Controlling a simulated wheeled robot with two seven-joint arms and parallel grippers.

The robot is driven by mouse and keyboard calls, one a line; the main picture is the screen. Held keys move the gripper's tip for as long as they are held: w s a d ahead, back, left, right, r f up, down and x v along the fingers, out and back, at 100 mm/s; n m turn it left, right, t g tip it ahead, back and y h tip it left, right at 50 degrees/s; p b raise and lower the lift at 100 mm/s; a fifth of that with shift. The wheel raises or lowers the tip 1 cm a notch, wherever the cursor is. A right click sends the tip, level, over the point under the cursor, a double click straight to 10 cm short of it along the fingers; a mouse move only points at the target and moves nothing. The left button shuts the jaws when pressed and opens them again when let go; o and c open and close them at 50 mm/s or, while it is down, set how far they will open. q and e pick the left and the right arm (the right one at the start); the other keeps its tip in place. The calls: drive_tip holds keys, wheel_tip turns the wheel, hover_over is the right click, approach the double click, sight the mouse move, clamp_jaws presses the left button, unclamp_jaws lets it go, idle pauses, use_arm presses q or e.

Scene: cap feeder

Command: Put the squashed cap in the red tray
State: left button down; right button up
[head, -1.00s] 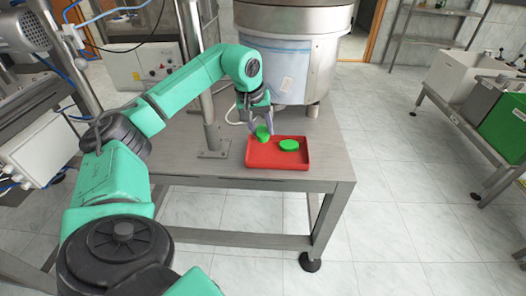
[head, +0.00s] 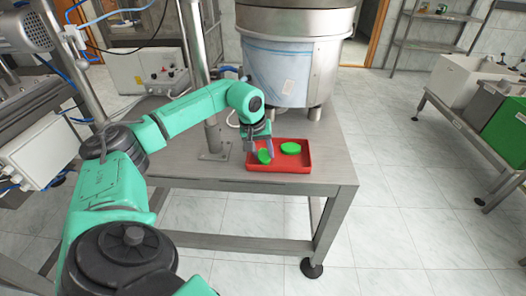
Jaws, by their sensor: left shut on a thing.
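The red tray (head: 298,165) sits near the front right corner of the metal table. One green cap (head: 291,148) lies in the tray toward its back. My left gripper (head: 260,150) is over the left part of the tray, shut on a second green cap (head: 265,156). That cap is tilted and low in the tray; I cannot tell whether it touches the tray floor. At this size I cannot make out how squashed either cap is. My right gripper is not in view.
A large steel feeder drum (head: 292,60) stands behind the tray. A metal post (head: 211,135) rises from the table (head: 220,178) to the left of the tray. The floor to the right is clear up to a bench with bins (head: 480,85).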

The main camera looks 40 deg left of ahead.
use_arm(q)
drive_tip(key=shift+c, duration=2)
unclamp_jaws()
drive_tip(key=shift+r, duration=0.1)
drive_tip(key=p+v, duration=0.1)
drive_tip(key=v, duration=1.2)
drive_tip(key=shift+p, duration=0.3)
drive_tip(key=shift+w, duration=0.15)
